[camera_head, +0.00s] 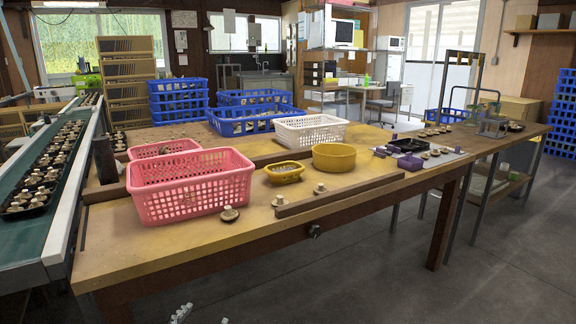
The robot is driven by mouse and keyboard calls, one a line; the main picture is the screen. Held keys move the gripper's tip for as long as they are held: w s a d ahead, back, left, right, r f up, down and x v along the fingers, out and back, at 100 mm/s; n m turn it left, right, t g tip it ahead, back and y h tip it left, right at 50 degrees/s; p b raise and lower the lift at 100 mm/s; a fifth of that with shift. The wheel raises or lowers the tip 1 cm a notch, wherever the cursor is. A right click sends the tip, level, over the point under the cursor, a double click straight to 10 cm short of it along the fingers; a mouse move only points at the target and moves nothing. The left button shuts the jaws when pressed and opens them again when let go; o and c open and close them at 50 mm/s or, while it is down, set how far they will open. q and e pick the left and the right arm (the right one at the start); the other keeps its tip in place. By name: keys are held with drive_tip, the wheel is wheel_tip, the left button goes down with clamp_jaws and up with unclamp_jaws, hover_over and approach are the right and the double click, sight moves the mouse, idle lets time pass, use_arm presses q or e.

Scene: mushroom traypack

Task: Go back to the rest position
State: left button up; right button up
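At the bottom edge, left of the middle, two small pale grey parts show in front of the dark floor. They look like the fingertips of my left gripper (202,317), cut off by the frame. They stand apart with nothing visible between them, below the table's front edge and clear of it. The rest of that gripper and its arm are out of frame. My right gripper is not in view. The wooden table (150,243) holds a pink basket (190,192), a yellow bowl (334,157) and several loose mushrooms (320,188).
A green conveyor (20,237) with black trays of mushrooms runs along the left. A white basket (310,130), blue crates (250,120) and a small yellow basket (284,173) stand on the table. A black tray (409,145) lies at its right. The floor (480,270) in front is open.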

use_arm(q)
drive_tip(key=s+a+f+n+g, duration=0.1)
drive_tip(key=s+a+f+g, duration=0.1)
drive_tip(key=s+f, duration=0.5)
drive_tip(key=s+a+f+n+g+y, duration=0.1)
drive_tip(key=s+a+f+g, duration=0.2)
drive_tip(key=s, duration=1)
drive_tip(key=s+a+f+n+g+y, duration=0.1)
drive_tip(key=s+f+g, duration=0.4)
drive_tip(key=s+f, duration=0.5)
wheel_tip(320, 180, down, 3)
drive_tip(key=shift+a+r+g, duration=0.2)
drive_tip(key=shift+a+g, duration=0.1)
drive_tip(key=shift+a, duration=0.35)
